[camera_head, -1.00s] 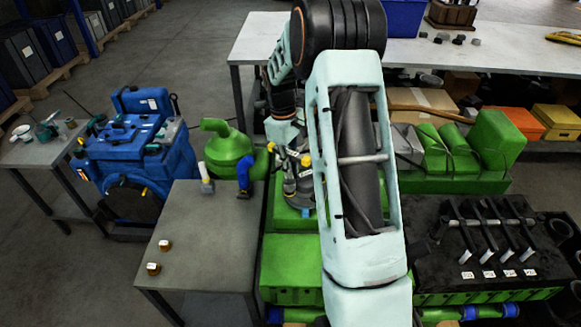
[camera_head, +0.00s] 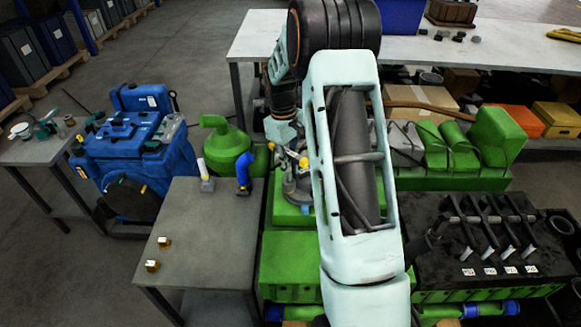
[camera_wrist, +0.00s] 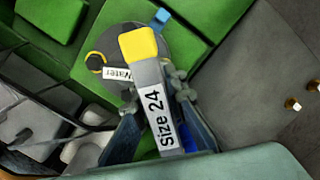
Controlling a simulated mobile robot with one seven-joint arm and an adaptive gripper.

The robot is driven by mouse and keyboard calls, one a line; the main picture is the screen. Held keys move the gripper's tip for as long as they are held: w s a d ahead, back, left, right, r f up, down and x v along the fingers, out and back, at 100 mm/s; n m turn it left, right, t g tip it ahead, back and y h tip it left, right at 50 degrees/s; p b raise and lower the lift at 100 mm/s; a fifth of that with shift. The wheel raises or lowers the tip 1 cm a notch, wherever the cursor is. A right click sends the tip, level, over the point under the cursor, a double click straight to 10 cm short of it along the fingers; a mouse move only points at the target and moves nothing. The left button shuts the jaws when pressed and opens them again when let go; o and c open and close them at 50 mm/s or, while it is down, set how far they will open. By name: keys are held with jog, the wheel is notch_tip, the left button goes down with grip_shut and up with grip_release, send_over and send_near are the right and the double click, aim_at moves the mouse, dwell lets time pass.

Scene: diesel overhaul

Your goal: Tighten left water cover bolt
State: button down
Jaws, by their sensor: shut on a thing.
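My gripper (camera_wrist: 150,125) is shut on a grey tool with a yellow end, labelled "Size 24" (camera_wrist: 155,100). The tool points away from the wrist camera, over the round grey water cover (camera_wrist: 120,40), which carries a "Water" label. A dark bolt head with a yellow ring (camera_wrist: 95,62) sits at the cover's left edge. A small blue piece (camera_wrist: 160,17) is at its upper right. The tool hides part of the cover, and I cannot tell whether it touches it. In the head view, my gripper (camera_head: 294,168) is above the green engine (camera_head: 290,255), partly hidden by my arm.
A grey table (camera_head: 205,240) left of the engine holds two brass bolts (camera_head: 164,242), a white-capped tool (camera_head: 206,184) and a blue tool (camera_head: 243,180). A blue engine (camera_head: 135,150) stands farther left. A black tray (camera_head: 470,240) with several upright parts is at right.

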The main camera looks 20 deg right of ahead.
jog(key=m, duration=0.7)
jog(key=shift+w+y, duration=0.15)
jog(key=shift+y, duration=0.25)
jog(key=m, duration=0.4)
jog(key=shift+w, duration=0.1)
jog(key=m, duration=0.4)
jog(key=shift+m+y, duration=0.3)
jog(key=shift+y, duration=0.1)
jog(key=m, duration=0.4)
jog(key=shift+w+r+t+p, duration=0.1)
jog(key=shift+t+p, duration=0.3)
jog(key=m+p, duration=0.1)
jog(key=m, duration=0.3)
jog(key=shift+t, duration=0.3)
jog(key=m+p, duration=0.2)
jog(key=m, duration=0.4)
jog(key=shift+a+t, duration=0.15)
jog(key=shift+t, duration=0.15)
jog(key=shift+f+m+p, duration=0.25)
jog(key=shift+m+p, duration=0.1)
jog(key=shift+m, duration=0.55)
jog(key=shift+a+r, duration=0.1)
